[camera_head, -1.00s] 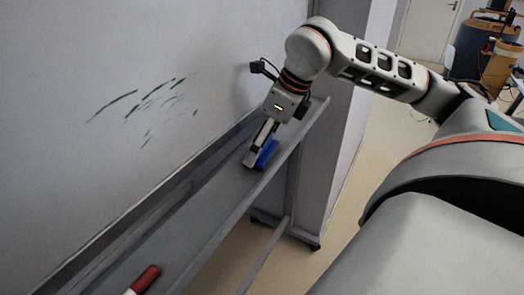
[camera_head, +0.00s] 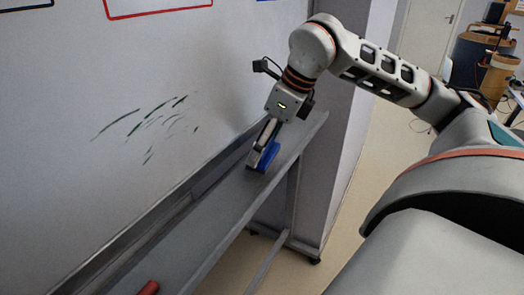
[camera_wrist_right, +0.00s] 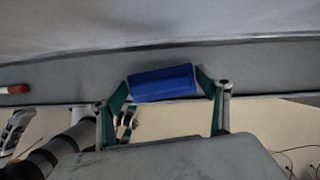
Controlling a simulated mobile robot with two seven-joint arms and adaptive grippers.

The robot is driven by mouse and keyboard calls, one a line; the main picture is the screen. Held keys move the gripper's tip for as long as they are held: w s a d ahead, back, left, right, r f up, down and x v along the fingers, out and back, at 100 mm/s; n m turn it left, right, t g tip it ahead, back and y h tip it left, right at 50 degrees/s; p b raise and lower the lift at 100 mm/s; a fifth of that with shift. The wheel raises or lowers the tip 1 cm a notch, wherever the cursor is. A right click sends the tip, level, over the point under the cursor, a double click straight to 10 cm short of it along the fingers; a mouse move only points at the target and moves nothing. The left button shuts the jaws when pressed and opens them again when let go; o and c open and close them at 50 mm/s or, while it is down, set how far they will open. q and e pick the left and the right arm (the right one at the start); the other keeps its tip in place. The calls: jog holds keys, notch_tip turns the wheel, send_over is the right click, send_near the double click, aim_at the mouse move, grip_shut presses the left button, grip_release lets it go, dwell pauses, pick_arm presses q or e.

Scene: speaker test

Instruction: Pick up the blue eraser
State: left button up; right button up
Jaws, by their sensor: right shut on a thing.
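The blue eraser (camera_head: 268,156) is at the far right end of the whiteboard's ledge in the head view. My right gripper (camera_head: 259,158) points down at the ledge and is shut on it. In the right wrist view the eraser (camera_wrist_right: 163,83) sits between the two fingers (camera_wrist_right: 165,88), one at each end. The ledge is close behind it; I cannot tell whether the eraser still touches it. My left gripper is not in view.
The grey ledge (camera_head: 215,215) runs along the whiteboard (camera_head: 110,75), which has dark green strokes. A red marker (camera_head: 149,288) lies at the near end; it also shows in the wrist view (camera_wrist_right: 15,89). Open floor (camera_head: 305,272) lies right of the ledge.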

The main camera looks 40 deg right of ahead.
jog(key=s, duration=0.1)
jog(key=s+d+b, duration=0.1)
jog(key=s, duration=0.1)
jog(key=s+d+b, duration=0.1)
jog(key=shift+s+d+f, duration=0.15)
jog(key=shift+s+f, duration=0.2)
jog(key=shift+f, duration=0.05)
jog(key=s, duration=0.1)
jog(key=s+d, duration=0.1)
jog(key=s, duration=0.2)
jog(key=shift+s+d+r, duration=0.15)
jog(key=shift+d+r, duration=0.15)
jog(key=shift+d, duration=0.05)
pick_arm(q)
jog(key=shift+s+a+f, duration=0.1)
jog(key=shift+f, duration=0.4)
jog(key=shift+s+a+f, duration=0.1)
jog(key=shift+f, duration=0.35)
pick_arm(e)
jog(key=shift+s+d+f, duration=0.1)
jog(key=shift+s+d, duration=0.4)
jog(key=shift+s, duration=0.65)
jog(key=shift+s+d+r, duration=0.1)
jog(key=shift+s+d, duration=0.35)
jog(key=shift+s, duration=0.75)
jog(key=shift+s+d+f, duration=0.1)
jog(key=shift+s+d, duration=0.4)
jog(key=shift+s, duration=0.65)
